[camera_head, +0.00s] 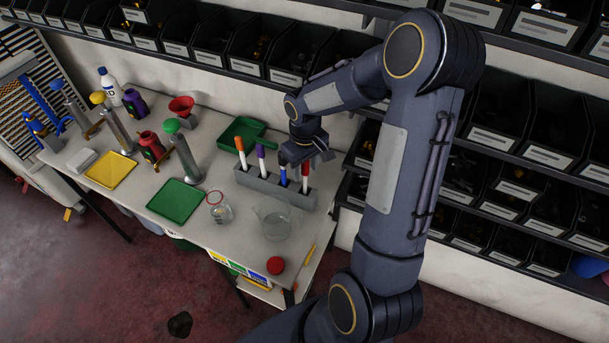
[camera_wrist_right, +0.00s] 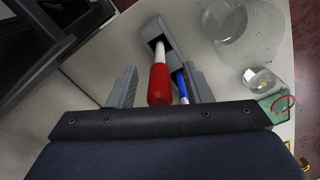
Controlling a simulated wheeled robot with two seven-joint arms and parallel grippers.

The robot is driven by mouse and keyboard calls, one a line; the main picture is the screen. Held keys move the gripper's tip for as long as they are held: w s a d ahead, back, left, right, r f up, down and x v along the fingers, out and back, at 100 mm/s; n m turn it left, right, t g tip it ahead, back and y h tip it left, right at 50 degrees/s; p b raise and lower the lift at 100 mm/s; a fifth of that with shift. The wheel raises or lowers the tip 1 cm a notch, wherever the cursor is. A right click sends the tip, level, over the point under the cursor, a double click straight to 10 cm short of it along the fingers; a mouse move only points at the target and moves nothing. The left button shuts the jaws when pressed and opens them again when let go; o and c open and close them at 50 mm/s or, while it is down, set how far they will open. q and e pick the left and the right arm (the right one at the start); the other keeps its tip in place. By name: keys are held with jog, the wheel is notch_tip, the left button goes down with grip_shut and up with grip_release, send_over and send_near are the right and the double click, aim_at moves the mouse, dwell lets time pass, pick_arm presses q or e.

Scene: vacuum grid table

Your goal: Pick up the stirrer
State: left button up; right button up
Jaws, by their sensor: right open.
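A grey rack (camera_head: 262,193) on the table holds several upright pen-like sticks: an orange-topped one (camera_head: 239,145), a purple-topped one (camera_head: 261,152), a blue one (camera_head: 283,173) and a red-topped one (camera_head: 306,170). I cannot tell for sure which thing is the stirrer. My right gripper (camera_head: 307,160) is open over the right end of the rack. In the right wrist view, the red-topped stick (camera_wrist_right: 159,85) stands between the open fingers (camera_wrist_right: 160,90), with visible gaps. The blue stick (camera_wrist_right: 181,86) is close to the right finger. My left gripper is not in view.
Green (camera_head: 178,202) and yellow (camera_head: 110,170) trays lie left. A red round object (camera_head: 276,265) is near the front edge. Shelf bins (camera_head: 520,140) line the wall.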

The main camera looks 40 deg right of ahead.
notch_tip(320, 180, down, 2)
jog(key=shift+c, duration=0.2)
grip_shut()
jog(key=shift+r, duration=0.1)
